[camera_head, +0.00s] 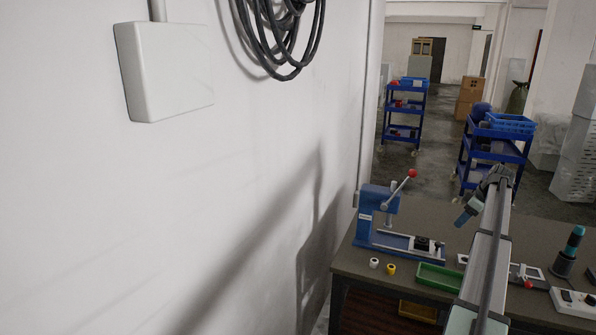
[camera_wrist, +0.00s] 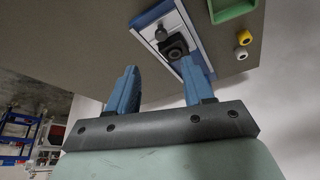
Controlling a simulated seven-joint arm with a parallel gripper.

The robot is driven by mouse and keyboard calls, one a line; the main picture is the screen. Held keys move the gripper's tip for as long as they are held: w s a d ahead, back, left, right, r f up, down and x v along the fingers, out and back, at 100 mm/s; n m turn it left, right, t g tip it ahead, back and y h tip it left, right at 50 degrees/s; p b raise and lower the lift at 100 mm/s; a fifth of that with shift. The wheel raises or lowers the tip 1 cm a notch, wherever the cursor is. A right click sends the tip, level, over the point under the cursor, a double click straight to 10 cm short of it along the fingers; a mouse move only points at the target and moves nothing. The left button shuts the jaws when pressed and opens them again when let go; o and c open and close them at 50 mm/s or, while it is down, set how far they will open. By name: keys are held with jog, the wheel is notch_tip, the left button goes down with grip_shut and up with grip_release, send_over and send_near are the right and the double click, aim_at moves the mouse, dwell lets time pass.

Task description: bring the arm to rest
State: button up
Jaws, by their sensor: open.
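My gripper (camera_wrist: 159,66) is open, with its two blue fingers spread and nothing between them. In the head view my gripper (camera_head: 462,219) hangs from the end of my arm, above the table and to the right of the blue press. The blue press (camera_head: 370,215) has a lever with a red knob (camera_head: 412,173) and a base with a dark block (camera_head: 422,243). In the wrist view the press base (camera_wrist: 150,17) and its dark block (camera_wrist: 175,46) lie beyond the fingers. The right finger overlaps part of the base.
A white cup (camera_head: 374,263), a yellow cup (camera_head: 391,269) and a green tray (camera_head: 438,277) are on the table (camera_head: 350,262) before the press. A teal-topped tool (camera_head: 572,245) and a white control box (camera_head: 573,302) stand right. The white wall (camera_head: 200,200) borders the table's left.

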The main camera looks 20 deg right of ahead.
jog(key=s+a+f+m+t+y, duration=0.15)
jog(key=a+f+m, duration=0.25)
jog(key=a, duration=0.8)
jog(key=a+f+m+t+y, duration=0.1)
jog(key=a+f+m+y, duration=0.15)
jog(key=a, duration=0.85)
jog(key=s+a+f+m+g, duration=0.2)
jog(key=a+f+g, duration=0.3)
jog(key=a+f, duration=2.15)
jog(key=s+a+f+n+g+h, duration=0.15)
jog(key=s+a+f+g, duration=0.35)
jog(key=s+a+f, duration=0.95)
jog(key=s+a+f+n+g+h, duration=0.1)
jog(key=s+a, duration=0.3)
jog(key=s, duration=0.5)
jog(key=s+a+f+n+g+h, duration=0.1)
jog(key=s+a+f+g+h, duration=0.1)
jog(key=s, duration=0.7)
notch_tip(320, 180, down, 3)
jog(key=shift+a+r+n+h, duration=0.25)
jog(key=shift+a+h, duration=0.3)
jog(key=shift+a, duration=0.55)
